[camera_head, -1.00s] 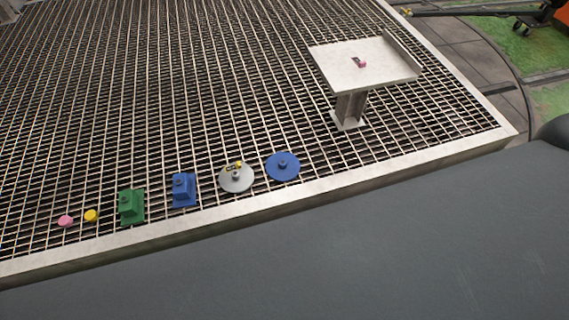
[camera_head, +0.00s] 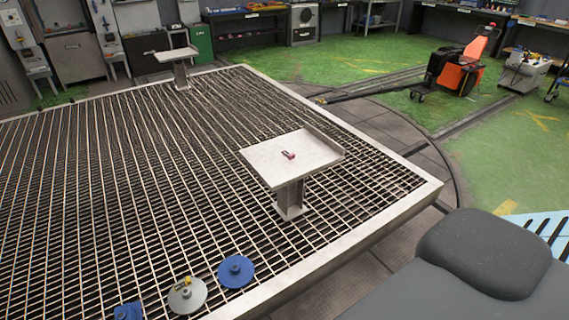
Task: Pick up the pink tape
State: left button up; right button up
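A small pink item with a dark part (camera_head: 288,155) lies on the pale square top of a metal stand (camera_head: 262,157). It may be the pink tape, but it is too small to tell. Neither of my grippers is in view.
The stand rises from a large metal grating with a pale rim (camera_head: 365,235). A second stand (camera_head: 176,54) is farther back. An orange machine (camera_head: 461,68) stands beyond.

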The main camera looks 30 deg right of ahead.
aim_at(290, 156)
jog(key=i+l, duration=0.1)
jog(key=l, duration=0.4)
jog(key=i+l, duration=0.1)
jog(key=l, duration=0.4)
jog(key=i+l, duration=0.1)
jog(key=l, duration=0.4)
jog(key=i+l, duration=0.1)
jog(key=l, duration=0.35)
jog(key=i+l, duration=0.1)
jog(key=l, duration=0.4)
jog(key=i+l+z, duration=0.1)
jog(key=l, duration=0.4)
jog(key=i+l, duration=0.1)
jog(key=l, duration=0.4)
jog(key=i+l, duration=0.1)
jog(key=l, duration=0.4)
